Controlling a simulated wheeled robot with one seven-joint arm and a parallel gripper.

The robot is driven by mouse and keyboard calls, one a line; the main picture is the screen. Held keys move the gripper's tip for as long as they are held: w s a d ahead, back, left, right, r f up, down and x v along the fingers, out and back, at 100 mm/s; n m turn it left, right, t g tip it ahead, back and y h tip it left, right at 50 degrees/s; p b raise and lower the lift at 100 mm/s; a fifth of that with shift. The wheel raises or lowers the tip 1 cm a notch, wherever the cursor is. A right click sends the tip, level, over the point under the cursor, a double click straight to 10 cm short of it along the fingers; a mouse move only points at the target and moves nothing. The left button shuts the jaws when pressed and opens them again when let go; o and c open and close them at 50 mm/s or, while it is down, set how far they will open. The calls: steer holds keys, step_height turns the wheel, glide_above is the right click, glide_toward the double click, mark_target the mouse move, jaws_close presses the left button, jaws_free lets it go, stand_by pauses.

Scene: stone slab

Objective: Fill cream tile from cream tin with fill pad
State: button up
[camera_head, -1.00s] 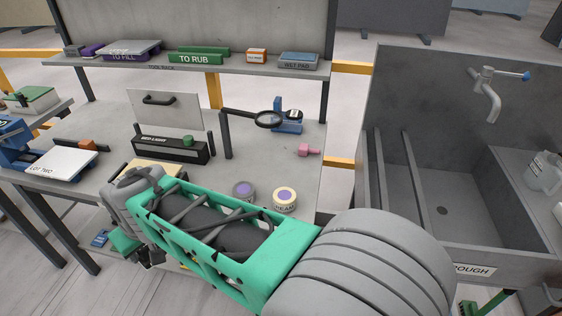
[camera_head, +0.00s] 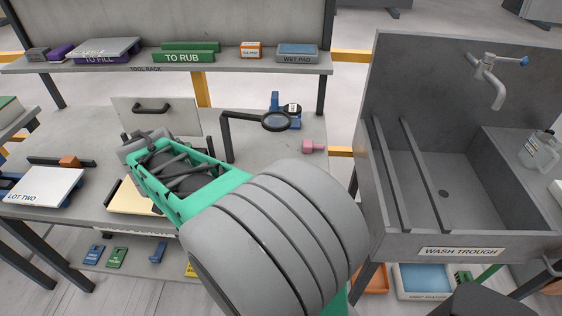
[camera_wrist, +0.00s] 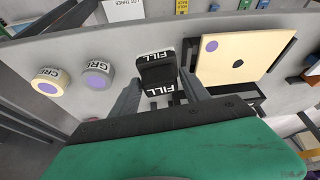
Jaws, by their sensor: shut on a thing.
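In the wrist view my gripper (camera_wrist: 158,88) is shut on the fill pad (camera_wrist: 157,70), a black block with white FILL lettering. The cream tin (camera_wrist: 47,82), with a cream rim and purple middle, is at the left. The grey tin (camera_wrist: 97,78) stands between it and the pad. The cream tile (camera_wrist: 225,62) lies right of the pad, apart from it. It bears a purple disc and a dark spot. In the head view part of the cream tile (camera_head: 128,200) shows left of my arm; my arm hides the tins and the pad.
A tool rack (camera_head: 140,69) spans the back of the bench. A magnifier (camera_head: 276,122) and a pink object (camera_head: 313,147) stand beyond my arm. A white LOT TWO slab (camera_head: 45,186) lies left. The wash trough (camera_head: 460,238) is right.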

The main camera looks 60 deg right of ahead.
steer(key=s+d+m+g+p, duration=0.1)
steer(key=s+d+m, duration=0.2)
steer(key=d, duration=0.1)
steer(key=s+d+r+m+g+p, duration=0.1)
steer(key=s+d+m, duration=0.2)
steer(key=d, duration=0.1)
steer(key=s+d+r+m+g, duration=0.1)
steer(key=s+d+m, duration=0.3)
steer(key=d, duration=0.1)
steer(key=shift+g+h+p, duration=0.3)
steer(key=shift+g+p, duration=0.1)
steer(key=shift+c, duration=1.1)
steer(key=s+d+m+g+y+p, duration=0.1)
steer(key=s+d+m, duration=0.2)
steer(key=s+m, duration=0.1)
steer(key=s+d+m+g+y+p, duration=0.1)
steer(key=s+d+m, duration=0.2)
steer(key=s, duration=0.4)
steer(key=shift+s+d+r+m+g, duration=0.25)
steer(key=shift+s+r+m+g, duration=0.05)
steer(key=shift+m, duration=0.5)
steer(key=shift+f, duration=0.2)
jaws_close()
steer(key=shift+f+b, duration=1.9)
steer(key=shift+f, duration=0.9)
steer(key=shift+a+f+b, duration=0.1)
steer(key=shift+f+b, duration=0.25)
steer(key=shift+b, duration=0.1)
step_height(320, 180, up, 7)
steer(key=p, duration=0.4)
